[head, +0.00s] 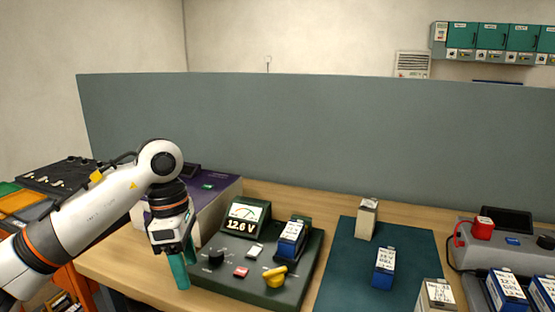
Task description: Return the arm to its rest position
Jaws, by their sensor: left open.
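My left arm comes in from the left and bends down at its wrist. My left gripper (183,270) points downward with teal fingers, open and empty, just left of the green battery tester (283,271). The tester's display reads 12.6 V, and a blue battery (291,239) stands on its right rear part. The tester also has a yellow knob (275,276), a black knob and a red button. My right gripper is not in view.
A grey charger (470,266) with blue batteries stands at the right. A purple box (222,194) sits behind the gripper. A grey partition (320,130) closes off the table's back.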

